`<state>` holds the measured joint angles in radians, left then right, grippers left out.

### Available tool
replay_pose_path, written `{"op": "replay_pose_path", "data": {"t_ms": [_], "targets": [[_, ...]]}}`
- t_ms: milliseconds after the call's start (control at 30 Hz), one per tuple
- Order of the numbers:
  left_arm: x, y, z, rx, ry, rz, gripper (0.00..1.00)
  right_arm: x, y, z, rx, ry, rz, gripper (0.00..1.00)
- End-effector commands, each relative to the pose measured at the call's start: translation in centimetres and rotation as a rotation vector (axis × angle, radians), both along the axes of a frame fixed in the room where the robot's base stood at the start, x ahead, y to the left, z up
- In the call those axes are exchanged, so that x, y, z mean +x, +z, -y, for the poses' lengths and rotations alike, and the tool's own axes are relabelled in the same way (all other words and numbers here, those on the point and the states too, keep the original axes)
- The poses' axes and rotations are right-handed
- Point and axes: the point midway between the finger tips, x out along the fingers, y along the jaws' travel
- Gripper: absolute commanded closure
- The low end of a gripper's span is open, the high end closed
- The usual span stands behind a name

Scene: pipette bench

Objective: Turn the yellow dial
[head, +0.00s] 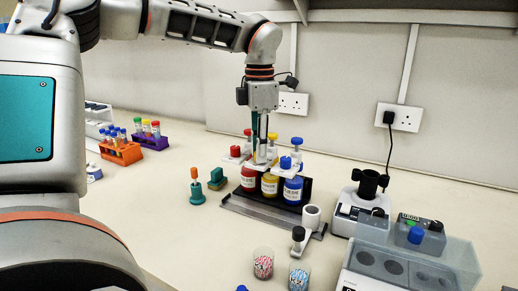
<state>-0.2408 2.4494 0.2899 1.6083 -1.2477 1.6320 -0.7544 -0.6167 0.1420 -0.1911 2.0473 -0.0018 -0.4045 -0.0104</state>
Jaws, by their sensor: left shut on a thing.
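Three bottles with white dispenser tops stand in a row on a black rack: a red one (249,180), a yellow one (270,184) and a blue one (292,191). A red dial (235,151) and a blue dial (286,162) show at the front of the outer two tops. My left gripper (260,151) points straight down over the front of the middle top. It is shut on the yellow dial there, which the fingers mostly hide. How far the dial is turned cannot be told. My right gripper is not in view.
Tube racks, orange (121,153) and purple (150,142), stand at the left. A white device (356,207) and a clear-walled box (455,262) stand at the right. Cups of small pieces (263,264) are in front.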

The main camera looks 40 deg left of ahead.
Motion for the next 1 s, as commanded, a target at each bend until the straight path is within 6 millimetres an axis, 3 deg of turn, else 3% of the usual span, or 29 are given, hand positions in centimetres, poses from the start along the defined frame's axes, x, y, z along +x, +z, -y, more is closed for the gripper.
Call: {"op": "replay_pose_path", "data": {"t_ms": [533,567,600,633,1000], "targets": [[0.08,0.15,-0.01,0.001,-0.031,0.004,1.00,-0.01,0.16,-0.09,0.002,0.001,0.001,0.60],[0.08,0.15,-0.01,0.001,-0.031,0.004,0.79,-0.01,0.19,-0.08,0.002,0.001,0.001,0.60],[0.08,0.15,-0.01,0.001,-0.031,0.004,0.69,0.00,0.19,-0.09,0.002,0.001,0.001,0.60],[0.07,0.15,-0.02,0.001,-0.031,0.004,0.65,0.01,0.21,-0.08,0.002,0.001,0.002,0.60],[0.05,0.26,-0.01,0.001,-0.031,0.002,0.65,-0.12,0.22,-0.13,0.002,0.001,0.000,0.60]]}}
